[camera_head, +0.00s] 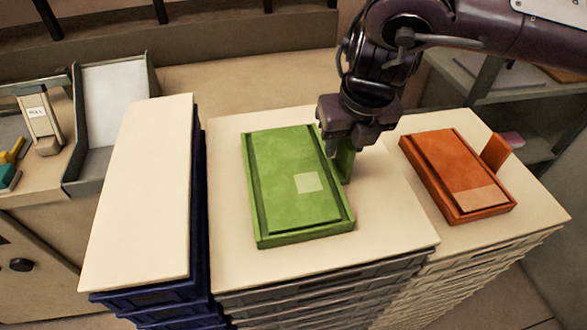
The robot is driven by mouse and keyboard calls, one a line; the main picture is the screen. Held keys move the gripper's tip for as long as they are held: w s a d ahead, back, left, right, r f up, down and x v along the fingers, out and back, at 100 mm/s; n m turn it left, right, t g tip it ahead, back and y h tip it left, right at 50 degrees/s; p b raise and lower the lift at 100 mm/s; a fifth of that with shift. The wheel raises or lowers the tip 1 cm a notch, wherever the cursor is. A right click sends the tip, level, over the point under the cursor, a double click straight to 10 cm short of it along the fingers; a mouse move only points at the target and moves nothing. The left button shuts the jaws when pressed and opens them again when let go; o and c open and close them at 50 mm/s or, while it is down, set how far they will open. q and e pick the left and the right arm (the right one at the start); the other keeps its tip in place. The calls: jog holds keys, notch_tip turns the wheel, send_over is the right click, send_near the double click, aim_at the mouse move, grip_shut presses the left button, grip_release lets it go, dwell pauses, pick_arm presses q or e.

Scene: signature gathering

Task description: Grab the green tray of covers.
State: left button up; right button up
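The green tray (292,187) lies flat on the cream top of the middle stack. It holds a green cover with a small pale label. A green upright tab (346,164) stands at its right edge. My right gripper (347,138) comes down from above at this tab, and the tab's upper part is hidden by it. The fingers overlap the tab, and I cannot tell whether they are closed on it. The tray appears to rest on the surface. My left gripper is not in view.
An orange tray (455,174) with a similar tab lies on the right stack (541,207). A bare cream-topped stack of blue crates (140,200) stands at left. Farther left, a bench holds a grey angled tray (94,160) and a labelled device (40,120). Shelves stand at right.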

jog(key=shift+w+f, duration=0.1)
jog(key=shift+f, duration=0.35)
grip_shut()
jog(key=shift+r, duration=0.1)
